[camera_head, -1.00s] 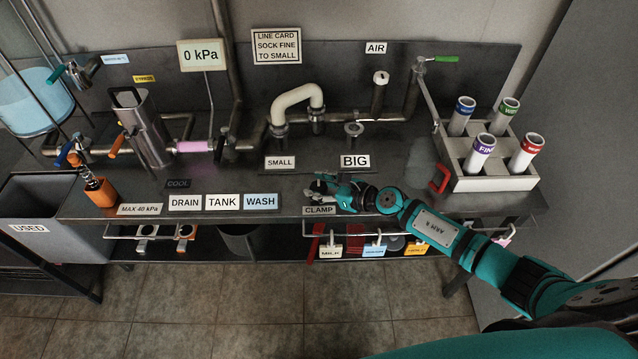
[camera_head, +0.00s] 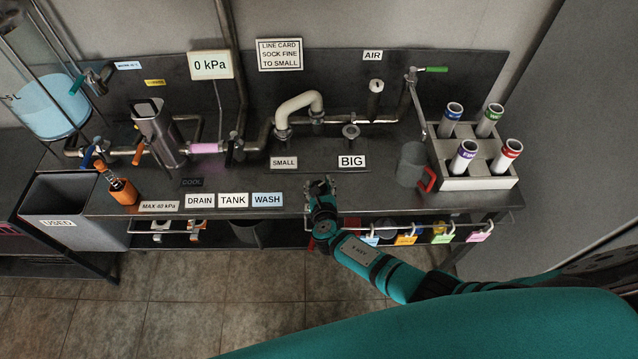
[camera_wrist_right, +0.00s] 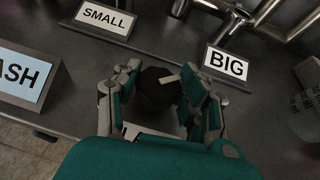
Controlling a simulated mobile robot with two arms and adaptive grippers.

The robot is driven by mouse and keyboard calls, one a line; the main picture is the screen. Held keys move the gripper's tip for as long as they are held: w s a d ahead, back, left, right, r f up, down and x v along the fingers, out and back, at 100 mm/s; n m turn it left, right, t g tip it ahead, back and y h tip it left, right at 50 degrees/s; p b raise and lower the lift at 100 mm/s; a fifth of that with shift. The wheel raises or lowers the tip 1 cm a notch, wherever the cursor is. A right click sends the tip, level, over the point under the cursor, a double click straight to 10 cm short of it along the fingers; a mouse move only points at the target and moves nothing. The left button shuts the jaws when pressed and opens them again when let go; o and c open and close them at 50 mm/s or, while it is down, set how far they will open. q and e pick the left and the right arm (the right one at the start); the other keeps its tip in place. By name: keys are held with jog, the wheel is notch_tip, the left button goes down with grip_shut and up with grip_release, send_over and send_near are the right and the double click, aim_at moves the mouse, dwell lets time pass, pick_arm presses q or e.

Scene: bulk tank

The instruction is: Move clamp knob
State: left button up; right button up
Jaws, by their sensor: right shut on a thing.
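My right gripper (camera_head: 320,186) is at the front edge of the bench, below the SMALL sign (camera_head: 284,163) and BIG sign (camera_head: 352,161). In the right wrist view its fingers (camera_wrist_right: 150,92) close around a dark, rounded knob (camera_wrist_right: 157,88) with a pale pointer or strip at its upper right. I take this to be the clamp knob; the fingers and palm partly hide it. In the head view the gripper covers the knob and the place of the CLAMP label. My left gripper is not in view.
A grey jug with a red handle (camera_head: 412,165) stands right of the gripper, beside a rack (camera_head: 478,183) of several labelled tubes. A white bent pipe (camera_head: 299,107) rises behind. DRAIN, TANK and WASH signs (camera_head: 267,199) stand to the left. Coloured tags hang below the front edge.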

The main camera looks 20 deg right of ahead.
jog(key=m+g+h+b, duration=0.1)
jog(key=m+h, duration=0.2)
jog(key=shift+w+a+b, duration=0.1)
jog(key=shift+b, duration=0.3)
jog(key=shift+m+g+h+b, duration=0.4)
jog(key=shift+m+h+b, duration=0.15)
jog(key=shift+m+h, duration=0.3)
jog(key=shift+r+h, duration=0.1)
jog(key=shift+h, duration=0.15)
jog(key=o, duration=1.2)
jog(key=shift+s, duration=0.2)
jog(key=v, duration=1.1)
jog(key=shift+s+a+r, duration=0.15)
jog(key=shift+a+r, duration=0.05)
jog(key=shift+r, duration=0.1)
